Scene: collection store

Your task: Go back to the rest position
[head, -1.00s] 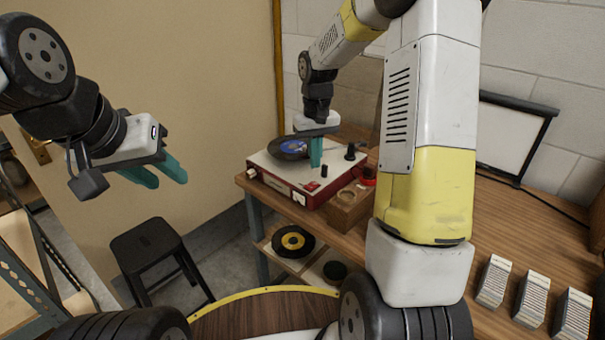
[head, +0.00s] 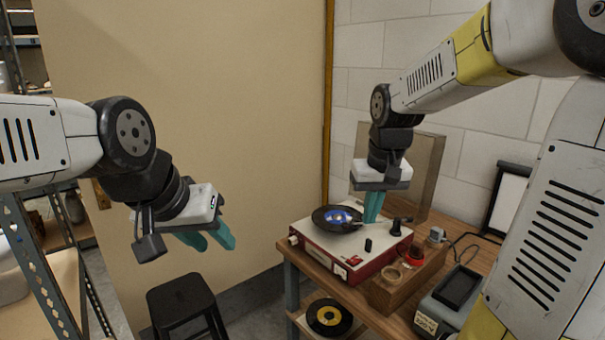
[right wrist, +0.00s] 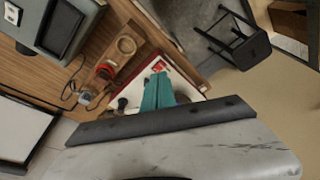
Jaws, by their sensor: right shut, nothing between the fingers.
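A wooden block with a round recess (head: 385,295) and a grey device (head: 447,300) stand right of the player on the wooden table. A black stool (head: 183,300) is below my left gripper. A yellow-labelled record (head: 329,317) lies on the lower shelf. A metal rack stands at far left.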

